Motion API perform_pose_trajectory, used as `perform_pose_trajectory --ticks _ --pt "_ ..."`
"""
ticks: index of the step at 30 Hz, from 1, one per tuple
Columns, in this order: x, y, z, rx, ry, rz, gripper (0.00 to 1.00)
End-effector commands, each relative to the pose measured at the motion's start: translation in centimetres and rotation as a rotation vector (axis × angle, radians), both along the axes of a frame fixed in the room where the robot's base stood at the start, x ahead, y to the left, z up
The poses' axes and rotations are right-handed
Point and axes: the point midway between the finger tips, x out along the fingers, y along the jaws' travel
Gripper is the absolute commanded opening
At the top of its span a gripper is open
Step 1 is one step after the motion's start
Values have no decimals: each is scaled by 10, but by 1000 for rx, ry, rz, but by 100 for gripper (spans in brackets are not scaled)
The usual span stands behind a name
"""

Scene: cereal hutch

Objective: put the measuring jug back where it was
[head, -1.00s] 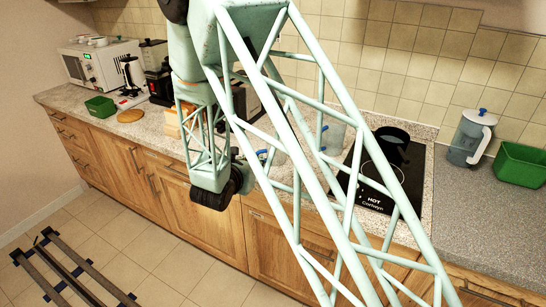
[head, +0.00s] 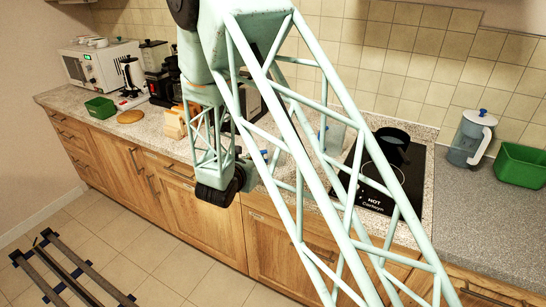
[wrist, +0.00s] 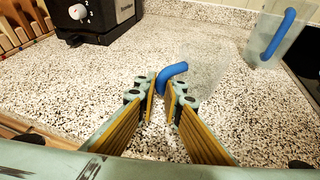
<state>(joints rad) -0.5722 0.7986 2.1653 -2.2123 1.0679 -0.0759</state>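A clear measuring jug with a blue handle (wrist: 175,70) stands on the speckled counter, straight ahead in the wrist view; its see-through body is hard to make out. In the head view its blue handle (head: 264,153) shows through my arm's lattice. My gripper (wrist: 160,90) is open, its two yellow-padded fingers on either side of the handle's lower end. I cannot tell whether the pads touch it. A second clear jug with a blue handle (wrist: 280,35) stands farther back to the right, near the hob. In the head view my fingers are hidden behind my arm.
A dark toaster (wrist: 95,18) and a slotted wooden item (wrist: 22,22) stand at the back left. The black hob (head: 385,185) carries a dark pot (head: 391,143). A lidded grey jug (head: 470,138) and a green tub (head: 521,165) are farther right. Counter around the near jug is clear.

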Motion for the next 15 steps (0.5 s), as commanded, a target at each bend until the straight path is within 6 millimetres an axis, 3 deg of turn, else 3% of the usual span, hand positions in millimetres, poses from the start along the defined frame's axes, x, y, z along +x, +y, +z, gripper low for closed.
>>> perform_pose_trajectory --ticks 15 --pt "0 0 3 0 0 0 0"
